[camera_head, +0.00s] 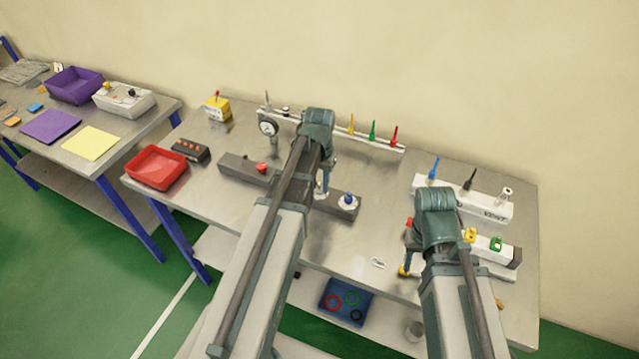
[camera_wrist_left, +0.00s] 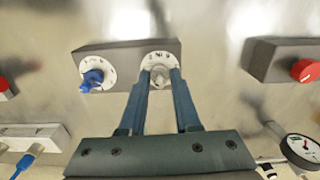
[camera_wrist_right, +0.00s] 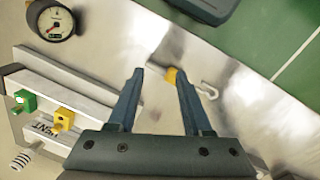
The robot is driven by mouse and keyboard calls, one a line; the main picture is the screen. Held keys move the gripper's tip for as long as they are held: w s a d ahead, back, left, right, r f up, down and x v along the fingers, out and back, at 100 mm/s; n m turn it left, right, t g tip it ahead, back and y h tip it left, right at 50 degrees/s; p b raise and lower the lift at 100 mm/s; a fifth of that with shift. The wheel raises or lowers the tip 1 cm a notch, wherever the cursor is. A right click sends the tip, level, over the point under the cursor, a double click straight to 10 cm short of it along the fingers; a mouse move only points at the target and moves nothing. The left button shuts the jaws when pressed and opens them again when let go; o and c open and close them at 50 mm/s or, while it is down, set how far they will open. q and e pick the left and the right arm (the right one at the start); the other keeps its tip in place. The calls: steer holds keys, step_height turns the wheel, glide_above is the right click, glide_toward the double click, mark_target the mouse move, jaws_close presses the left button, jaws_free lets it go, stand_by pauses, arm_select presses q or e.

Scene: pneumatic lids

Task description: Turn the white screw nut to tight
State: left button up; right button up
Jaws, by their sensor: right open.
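The white screw nut (camera_wrist_left: 160,76) sits on a white marked dial on a dark grey block (camera_wrist_left: 110,55), beside a blue nut (camera_wrist_left: 93,78) on its own dial. My left gripper (camera_wrist_left: 161,74) points at the dial with one finger on each side of the nut, narrowed onto it. In the head view the same gripper (camera_head: 322,190) reaches down to the block, and the blue nut (camera_head: 348,198) stands to its right. My right gripper (camera_wrist_right: 155,73) is open above the table's front part, with a small yellow piece (camera_wrist_right: 171,75) below, near its right fingertip.
A second grey block with a red knob (camera_head: 262,168) lies left of the left gripper. A gauge (camera_head: 268,127) and coloured cones line the back rail. White valve bars (camera_head: 490,207) stand at the right. A red bin (camera_head: 157,167) is at the left.

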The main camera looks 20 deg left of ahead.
arm_select(q)
jaws_close()
steer(key=n, duration=1.5)
steer(key=shift+n, duration=2.7)
